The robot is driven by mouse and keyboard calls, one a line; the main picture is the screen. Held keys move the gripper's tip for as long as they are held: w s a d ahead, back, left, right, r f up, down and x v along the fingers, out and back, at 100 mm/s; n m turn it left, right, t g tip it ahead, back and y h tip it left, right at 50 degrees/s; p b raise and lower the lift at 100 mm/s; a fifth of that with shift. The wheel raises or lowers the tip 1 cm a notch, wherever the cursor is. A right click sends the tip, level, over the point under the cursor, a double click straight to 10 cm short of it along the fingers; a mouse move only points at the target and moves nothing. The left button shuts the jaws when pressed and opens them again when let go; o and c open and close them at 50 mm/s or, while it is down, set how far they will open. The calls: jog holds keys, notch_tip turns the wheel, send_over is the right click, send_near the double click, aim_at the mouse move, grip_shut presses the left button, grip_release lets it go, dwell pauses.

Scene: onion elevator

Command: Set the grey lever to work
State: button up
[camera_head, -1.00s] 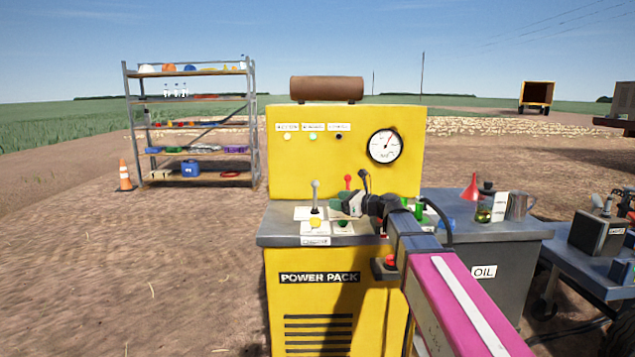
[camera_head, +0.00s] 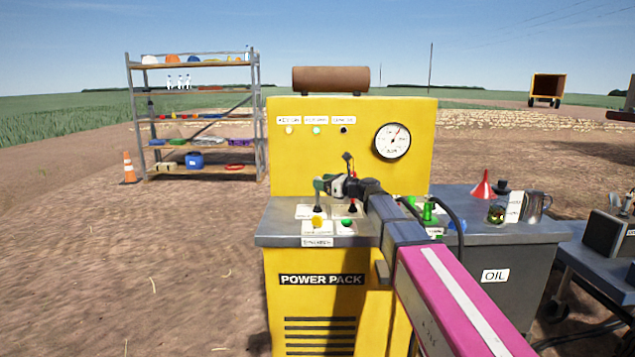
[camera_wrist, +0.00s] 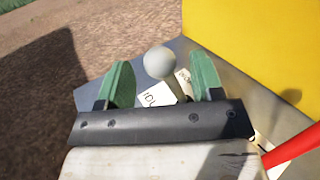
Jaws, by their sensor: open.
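The grey lever shows in the wrist view as a round pale grey knob (camera_wrist: 159,62) on a short stem. It stands between the two green fingers of my gripper (camera_wrist: 162,75), with gaps visible beside the knob. My gripper is open around it and does not hold it. In the head view my gripper (camera_head: 323,186) is over the left part of the power pack's panel and hides most of the lever. A white label (camera_wrist: 152,97) beginning "IDL" lies by the lever's base, and a second label is partly hidden.
A red lever (camera_wrist: 292,148) stands at the right in the wrist view. The yellow upright panel (camera_head: 320,150) rises behind the levers. A yellow button (camera_head: 318,223) and a green button (camera_head: 346,223) sit in front. An oil cabinet (camera_head: 520,275) stands at the right.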

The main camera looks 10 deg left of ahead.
jog(key=shift+x, duration=1.25)
jog(key=shift+c, duration=0.2)
grip_shut()
jog(key=shift+w+a+r+m, duration=0.2)
jog(key=shift+w+a+m, duration=0.1)
jog(key=shift+w, duration=0.25)
jog(key=w+a+m+g+h, duration=0.1)
jog(key=w+m+g+h, duration=0.1)
jog(key=w, duration=0.4)
jog(key=shift+w+a+f+m+h, duration=0.25)
jog(key=shift+w+m+h, duration=0.1)
jog(key=shift+m, duration=0.45)
